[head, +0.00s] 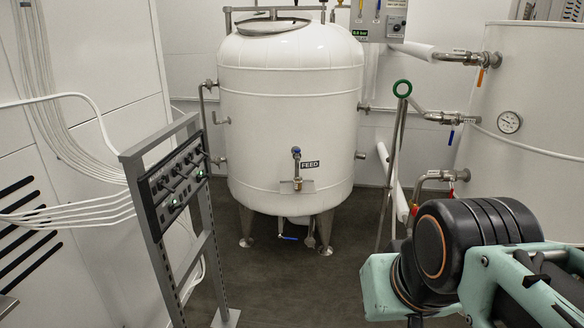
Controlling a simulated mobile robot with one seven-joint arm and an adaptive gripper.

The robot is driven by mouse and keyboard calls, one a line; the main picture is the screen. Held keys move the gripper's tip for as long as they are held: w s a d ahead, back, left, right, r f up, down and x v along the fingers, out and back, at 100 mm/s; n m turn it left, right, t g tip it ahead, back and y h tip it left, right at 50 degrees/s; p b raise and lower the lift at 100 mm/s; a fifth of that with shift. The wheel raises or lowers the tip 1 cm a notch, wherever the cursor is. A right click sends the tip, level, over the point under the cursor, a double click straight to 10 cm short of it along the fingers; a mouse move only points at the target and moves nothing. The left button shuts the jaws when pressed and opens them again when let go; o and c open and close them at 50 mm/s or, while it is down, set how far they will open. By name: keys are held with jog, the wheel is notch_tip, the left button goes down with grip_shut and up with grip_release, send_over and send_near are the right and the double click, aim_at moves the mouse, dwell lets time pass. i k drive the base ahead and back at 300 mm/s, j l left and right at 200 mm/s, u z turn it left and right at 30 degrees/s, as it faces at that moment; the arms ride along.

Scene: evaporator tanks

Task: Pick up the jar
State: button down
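I see no jar in the head view. My arm fills the lower right corner, with black rounded joints and mint-green links. My gripper is not in view, so I cannot see whether it holds anything. The arm hides part of the floor and the area at the lower right.
A white FEED tank (290,110) on metal legs stands at the back centre. A grey control stand (138,200) with a black panel is at the left. Another white tank (535,95) with pipes and valves stands at the right. Dark floor (285,275) between them is clear.

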aim_at(298, 184)
jog(key=i+l+u, duration=0.35)
jog(key=u, duration=3.85)
jog(key=z, duration=2.4)
